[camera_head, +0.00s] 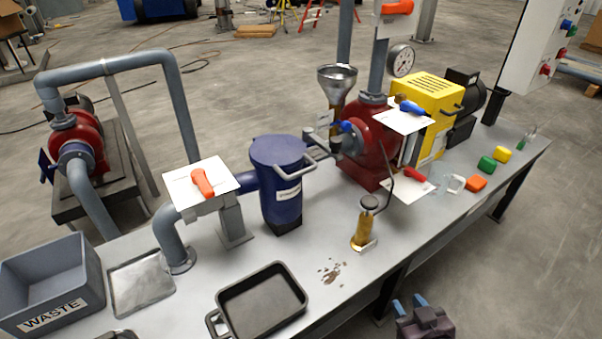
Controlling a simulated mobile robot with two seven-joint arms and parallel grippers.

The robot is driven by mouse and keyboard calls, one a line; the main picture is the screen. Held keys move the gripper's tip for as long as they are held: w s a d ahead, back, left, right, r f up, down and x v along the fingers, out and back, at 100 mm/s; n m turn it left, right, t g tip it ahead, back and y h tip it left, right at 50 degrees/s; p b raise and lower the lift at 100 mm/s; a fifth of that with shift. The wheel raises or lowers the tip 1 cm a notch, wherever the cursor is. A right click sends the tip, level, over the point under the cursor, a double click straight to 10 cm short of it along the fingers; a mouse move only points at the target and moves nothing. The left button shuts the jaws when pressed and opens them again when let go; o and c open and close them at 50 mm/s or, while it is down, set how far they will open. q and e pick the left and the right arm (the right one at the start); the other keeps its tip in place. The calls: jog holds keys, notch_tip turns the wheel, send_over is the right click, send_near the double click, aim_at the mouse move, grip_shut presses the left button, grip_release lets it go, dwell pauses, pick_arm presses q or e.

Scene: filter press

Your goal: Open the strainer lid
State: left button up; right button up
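The strainer (282,200) is a dark blue upright cylinder with a white label, standing on the bench and joined to a blue pipe on its left. Its round blue lid (276,150) lies flat on top and looks shut. A grey bar handle (296,168) sticks out at the lid's right front. My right gripper (408,303) is at the bottom edge, below and right of the strainer, in front of the bench. Its two blue fingertips are apart with nothing between them. My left gripper cannot be made out.
A black tray (262,303) lies in front of the strainer. A grey waste bin (50,285) and flat metal tray (141,283) are at left. An orange-handled valve (203,182) with a white card stands left of the strainer. A red pump (367,150) and brass grease cup (366,228) are at right.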

jog(key=w+a+r+n+t+y+b, duration=0.1)
jog(key=w+a+r+n+y, duration=0.15)
jog(key=w+a, duration=0.35)
jog(key=w+a+r+n+t+y, duration=0.1)
jog(key=w+a+r+n+y, duration=0.2)
jog(key=w, duration=0.4)
pick_arm(q)
jog(key=shift+d+f+b, duration=0.15)
jog(key=shift+f+b, duration=0.4)
jog(key=shift+f, duration=0.3)
jog(key=shift+w+r, duration=0.15)
pick_arm(e)
jog(key=n+t+y, duration=0.2)
jog(key=n+y, duration=0.2)
jog(key=n, duration=1.2)
send_near(301, 172)
pick_arm(q)
jog(key=shift+f+b, duration=0.7)
jog(key=shift+b, duration=0.1)
jog(key=shift+w+r, duration=0.2)
jog(key=shift+w, duration=0.05)
pick_arm(e)
jog(key=shift+h, duration=0.35)
jog(key=x, duration=1)
jog(key=shift+w+f, duration=0.2)
pick_arm(q)
jog(key=shift+s+f, duration=0.1)
